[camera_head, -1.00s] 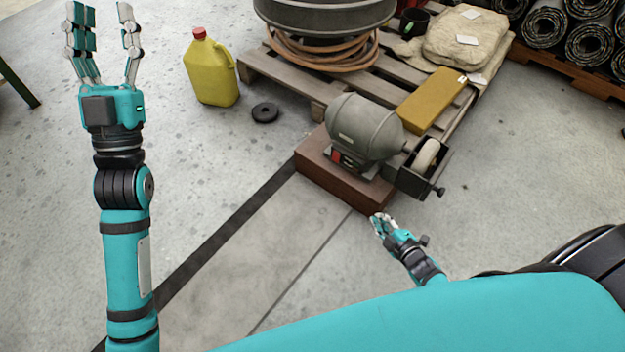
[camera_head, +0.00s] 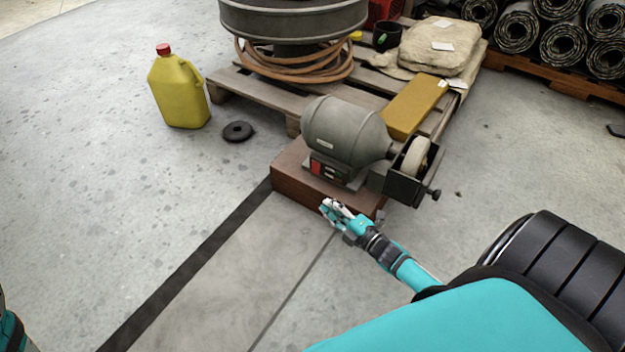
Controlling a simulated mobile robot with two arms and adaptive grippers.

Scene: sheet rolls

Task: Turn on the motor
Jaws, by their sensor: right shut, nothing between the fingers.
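The motor (camera_head: 345,128) is a grey bench grinder with a rounded housing, a pale wheel (camera_head: 415,156) at its right end and a small switch panel (camera_head: 322,168) with a red part low on its front. It stands on a reddish-brown block (camera_head: 300,182). My right gripper (camera_head: 328,206) is shut and empty, just in front of the block and below the switch panel. I cannot tell whether it touches the block. Of my left arm only a piece shows at the lower left edge; its gripper is out of view.
A wooden pallet (camera_head: 245,88) behind the motor bears a coiled hose (camera_head: 290,66), a yellow-brown box (camera_head: 415,106) and a sack (camera_head: 440,48). A yellow jug (camera_head: 178,92) and a black disc (camera_head: 237,131) are on the floor at left. Rolls (camera_head: 545,48) lie at the upper right.

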